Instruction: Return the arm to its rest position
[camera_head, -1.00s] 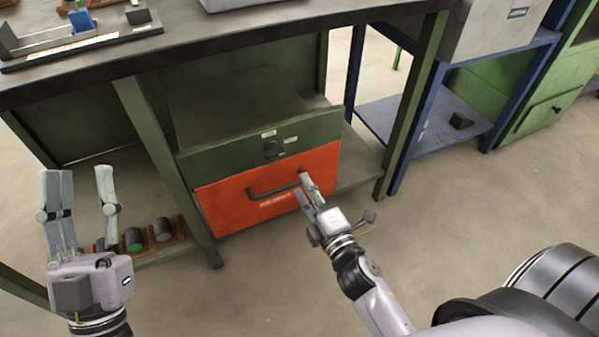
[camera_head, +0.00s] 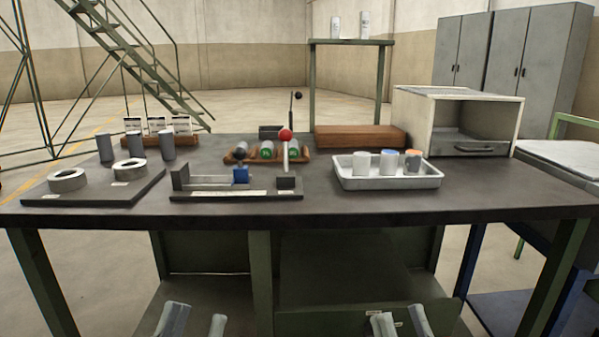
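Both grippers show only by their fingers at the bottom edge of the head view, below the front of the workbench (camera_head: 360,207). My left gripper (camera_head: 195,325) has its two fingers apart, with nothing seen between them. My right gripper (camera_head: 398,325) also shows two fingers, with a narrower gap between them and nothing seen held. The wrists and arms are below the picture. The green drawer front (camera_head: 325,322) under the bench is partly seen near the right gripper; the orange drawer is out of view.
The bench bears a fixture with a blue block (camera_head: 240,174), a white tray (camera_head: 388,182) with three cups, a rack with cylinders (camera_head: 265,153), a ring plate (camera_head: 95,195) and a small furnace (camera_head: 460,125). The bench's front edge lies just beyond the grippers.

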